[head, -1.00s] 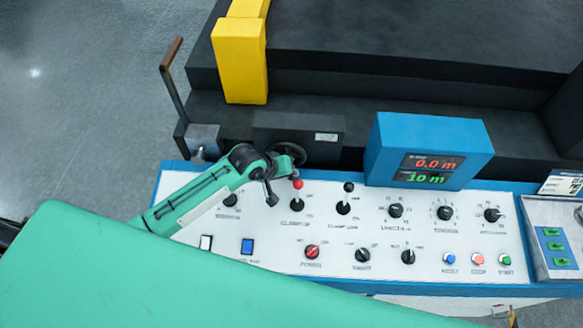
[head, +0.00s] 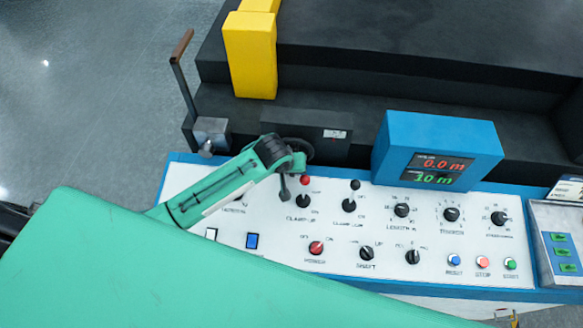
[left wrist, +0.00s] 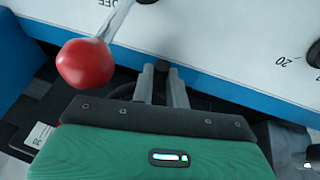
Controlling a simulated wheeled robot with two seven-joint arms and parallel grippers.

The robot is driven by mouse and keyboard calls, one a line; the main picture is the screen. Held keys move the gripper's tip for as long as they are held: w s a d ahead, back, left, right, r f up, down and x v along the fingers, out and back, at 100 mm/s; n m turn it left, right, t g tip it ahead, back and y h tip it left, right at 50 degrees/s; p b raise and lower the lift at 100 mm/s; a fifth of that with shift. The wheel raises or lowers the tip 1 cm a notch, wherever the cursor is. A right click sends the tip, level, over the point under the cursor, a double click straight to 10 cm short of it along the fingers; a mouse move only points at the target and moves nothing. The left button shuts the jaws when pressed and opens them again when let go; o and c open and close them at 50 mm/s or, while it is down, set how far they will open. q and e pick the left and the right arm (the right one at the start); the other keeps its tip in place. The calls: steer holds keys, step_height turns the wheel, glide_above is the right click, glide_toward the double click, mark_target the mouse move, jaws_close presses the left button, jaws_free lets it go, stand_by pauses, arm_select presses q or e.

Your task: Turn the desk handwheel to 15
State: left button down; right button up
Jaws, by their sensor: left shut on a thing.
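The desk handwheel (head: 307,147) is a dark wheel behind the back edge of the control panel, partly hidden by my arm. My left gripper (head: 298,162) is at the wheel, just behind the red-knobbed clamp lever; its fingertips are hard to make out in the head view. In the left wrist view my left gripper (left wrist: 162,82) has its two grey fingers closed around a small dark handle (left wrist: 162,67), with part of a dark rim behind. The blue display (head: 437,172) reads 0.0 m in red and 10 m in green. My right gripper is not in view.
The clamp lever's red knob (left wrist: 85,62) is close beside my left gripper. A black-knobbed lever (head: 350,196) and several dials stand on the white panel (head: 330,265). A yellow post (head: 250,55) and a crank lever (head: 183,80) stand behind.

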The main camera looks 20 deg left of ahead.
arm_select(q)
steer(key=c, duration=1.4)
jaws_free()
steer(key=shift+b+v, duration=1.9)
steer(key=shift+v, duration=4.95)
steer(key=shift+s, duration=0.1)
